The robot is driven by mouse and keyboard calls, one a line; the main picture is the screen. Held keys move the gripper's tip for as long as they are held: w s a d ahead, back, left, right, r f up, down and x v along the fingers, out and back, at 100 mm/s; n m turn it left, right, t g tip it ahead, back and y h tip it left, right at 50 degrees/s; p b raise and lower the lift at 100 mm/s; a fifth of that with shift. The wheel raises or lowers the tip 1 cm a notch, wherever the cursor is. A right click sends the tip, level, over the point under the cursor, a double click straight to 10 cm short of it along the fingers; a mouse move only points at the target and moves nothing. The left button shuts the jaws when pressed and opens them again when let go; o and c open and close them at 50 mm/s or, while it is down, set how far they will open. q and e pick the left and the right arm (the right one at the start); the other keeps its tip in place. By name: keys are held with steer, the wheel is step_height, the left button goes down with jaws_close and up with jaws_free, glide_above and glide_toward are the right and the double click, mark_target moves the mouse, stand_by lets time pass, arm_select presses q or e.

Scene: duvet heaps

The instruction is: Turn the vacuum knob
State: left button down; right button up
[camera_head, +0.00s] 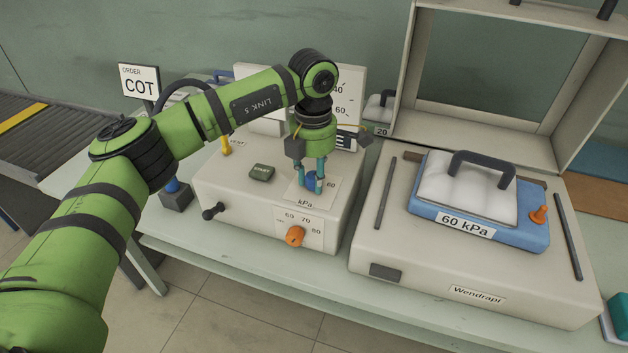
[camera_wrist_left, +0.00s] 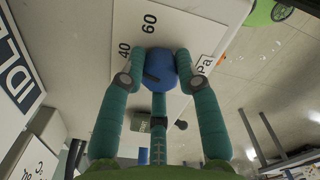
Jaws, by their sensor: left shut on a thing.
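The vacuum knob (camera_head: 311,181) is blue and sits on a white kPa scale plate on top of the beige control box (camera_head: 240,205). My left gripper (camera_head: 312,187) comes down from above with its teal fingers around the knob. In the left wrist view the blue knob (camera_wrist_left: 160,70) lies between the fingertips, which touch its sides. A dark pointer mark shows on the knob, and the numbers 40 and 60 are printed beside it. The fingers partly hide the scale. My right gripper is not in view.
An orange knob (camera_head: 295,236) and a black lever (camera_head: 213,211) are on the box's front. A green button (camera_head: 261,173) is on its top. At right, a blue tray marked 60 kPa (camera_head: 466,225) holds a white pillowy pack with a dark handle.

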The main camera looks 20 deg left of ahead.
arm_select(q)
steer(key=m, duration=0.1)
steer(key=m+b, duration=0.1)
steer(key=m, duration=0.2)
steer(key=shift+s+a+f+m, duration=0.1)
steer(key=shift+a+f+m, duration=0.05)
steer(key=shift+f+m, duration=0.15)
steer(key=m, duration=0.2)
steer(key=m+b, duration=0.1)
steer(key=m, duration=0.1)
steer(key=shift+r+m, duration=0.2)
steer(key=shift+m, duration=0.1)
steer(key=c, duration=0.9)
jaws_free()
steer(key=shift+a, duration=0.1)
steer(key=shift+a+r, duration=0.1)
steer(key=shift+r, duration=0.1)
